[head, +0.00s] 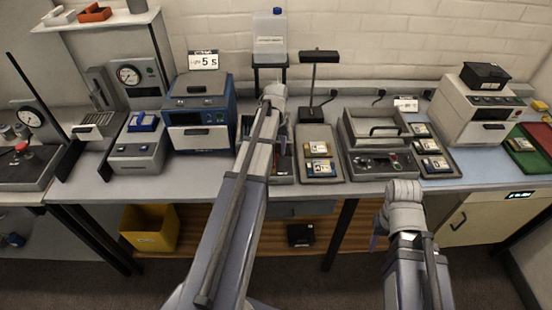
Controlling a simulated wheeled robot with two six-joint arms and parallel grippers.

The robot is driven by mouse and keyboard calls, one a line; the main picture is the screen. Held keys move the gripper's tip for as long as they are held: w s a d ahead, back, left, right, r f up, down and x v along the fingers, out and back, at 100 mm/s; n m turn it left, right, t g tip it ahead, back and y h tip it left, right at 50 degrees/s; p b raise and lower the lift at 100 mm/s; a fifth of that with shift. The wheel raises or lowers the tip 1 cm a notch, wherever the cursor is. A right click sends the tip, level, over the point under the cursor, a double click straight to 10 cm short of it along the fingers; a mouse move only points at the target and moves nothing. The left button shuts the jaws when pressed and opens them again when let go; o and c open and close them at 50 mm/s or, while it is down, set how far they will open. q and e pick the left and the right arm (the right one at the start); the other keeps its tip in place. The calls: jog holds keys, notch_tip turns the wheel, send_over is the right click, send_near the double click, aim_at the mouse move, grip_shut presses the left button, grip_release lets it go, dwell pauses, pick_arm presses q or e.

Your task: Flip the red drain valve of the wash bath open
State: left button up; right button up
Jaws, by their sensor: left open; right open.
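I cannot tell for sure which unit is the wash bath. A small red part (21,147) shows on the dark-topped unit (30,172) at the far left of the bench; I cannot tell whether it is the drain valve or how it is set. My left gripper (274,98) is at the bench's middle, at the far end of its arm, well right of that red part.
A blue oven-like box (200,115) and grey gauge stand (132,80) stand left of my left arm. A tray (318,165) with yellow-labelled parts and a thin black stand (314,85) are to its right. A yellow bin (150,228) sits below the bench.

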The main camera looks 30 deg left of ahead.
pick_arm(q)
notch_tip(320, 180, down, 3)
jog(key=shift+r+b, duration=0.2)
jog(key=shift+b, duration=0.6)
pick_arm(e)
notch_tip(320, 180, down, 3)
jog(key=shift+r, duration=0.15)
pick_arm(q)
grip_shut()
